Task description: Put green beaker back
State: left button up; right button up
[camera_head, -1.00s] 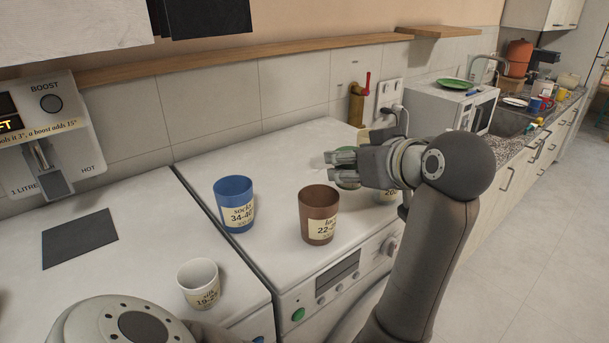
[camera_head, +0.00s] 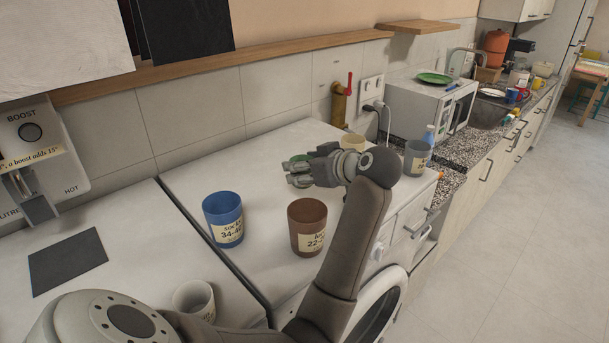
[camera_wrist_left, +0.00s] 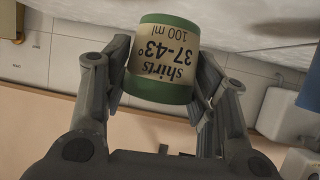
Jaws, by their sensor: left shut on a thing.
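The green beaker (camera_wrist_left: 165,92) is between the fingers of my left gripper (camera_wrist_left: 158,85) in the left wrist view, its label reading "shirts 37-43° 100 ml" upside down there. In the head view my left gripper (camera_head: 298,172) is over the back part of the right-hand white machine top. Only a bit of the green beaker (camera_head: 300,158) shows behind its fingers. I cannot tell whether its base touches the top. My right gripper is not in view.
A blue beaker (camera_head: 224,222) and a brown beaker (camera_head: 307,230) stand in front of the gripper. A cream beaker (camera_head: 352,142) stands behind it, and a grey beaker (camera_head: 417,160) to the right. A white beaker (camera_head: 194,300) is front left. Free top lies left of the gripper.

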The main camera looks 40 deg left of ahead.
pick_arm(q)
jog(key=shift+w+a+f, duration=0.25)
jog(key=shift+f, duration=0.15)
jog(key=f, duration=0.1)
jog(key=f+p, duration=0.2)
jog(key=shift+w+a, duration=0.2)
jog(key=shift+a, duration=0.05)
jog(key=shift+f, duration=0.3)
jog(key=shift+d, duration=0.1)
jog(key=shift+f, duration=0.15)
jog(key=o, duration=1)
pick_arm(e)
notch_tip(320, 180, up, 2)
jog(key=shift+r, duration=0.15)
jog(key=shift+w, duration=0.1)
